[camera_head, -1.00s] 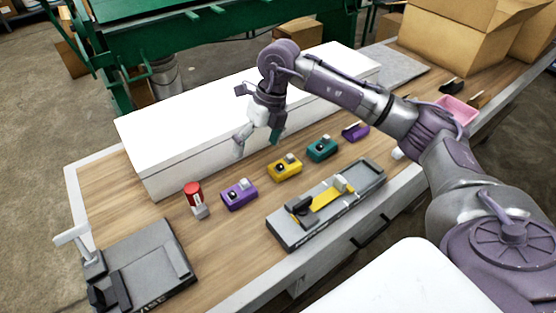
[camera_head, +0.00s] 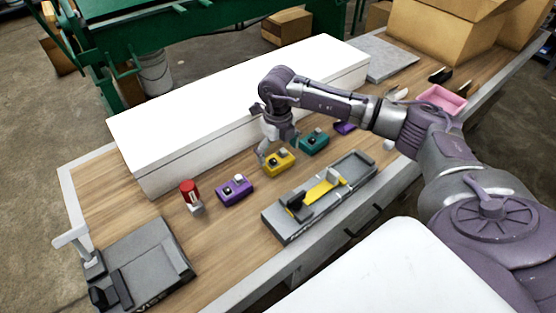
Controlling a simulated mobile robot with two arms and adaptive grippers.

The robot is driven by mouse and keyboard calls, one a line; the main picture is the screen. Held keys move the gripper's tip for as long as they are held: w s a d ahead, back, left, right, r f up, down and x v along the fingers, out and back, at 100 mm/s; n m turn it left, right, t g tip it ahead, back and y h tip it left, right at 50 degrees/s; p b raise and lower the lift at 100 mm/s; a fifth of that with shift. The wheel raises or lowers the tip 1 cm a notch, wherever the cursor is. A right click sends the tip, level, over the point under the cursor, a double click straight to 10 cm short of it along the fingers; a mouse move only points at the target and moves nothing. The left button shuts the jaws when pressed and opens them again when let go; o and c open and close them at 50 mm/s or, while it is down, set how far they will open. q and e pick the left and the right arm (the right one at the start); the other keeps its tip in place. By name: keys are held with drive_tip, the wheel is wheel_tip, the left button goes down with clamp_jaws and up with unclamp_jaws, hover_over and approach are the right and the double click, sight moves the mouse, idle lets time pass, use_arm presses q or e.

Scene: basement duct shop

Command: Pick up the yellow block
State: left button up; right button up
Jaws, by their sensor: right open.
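The yellow block (camera_head: 280,164) sits on the wooden bench top, between a purple block (camera_head: 235,191) on its left and a teal block (camera_head: 314,142) on its right. It has small dark and light parts on top. My right gripper (camera_head: 279,151) is open and low over the yellow block, with one finger at the block's left side. The other finger is hard to make out, and I cannot tell whether either finger touches the block. My left gripper is not in view.
A long white box (camera_head: 240,115) stands behind the blocks. A grey fixture with a yellow bar (camera_head: 322,191) lies in front. A red-topped item (camera_head: 189,195) and grey vise (camera_head: 140,264) are at left. Another purple block (camera_head: 345,128), a pink tray (camera_head: 443,100) and cardboard boxes (camera_head: 450,35) are at right.

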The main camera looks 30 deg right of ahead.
drive_tip(key=shift+f, duration=1.45)
drive_tip(key=c, duration=1.2)
drive_tip(key=shift+w, duration=0.1)
drive_tip(key=shift+c, duration=0.3)
drive_tip(key=shift+r, duration=0.2)
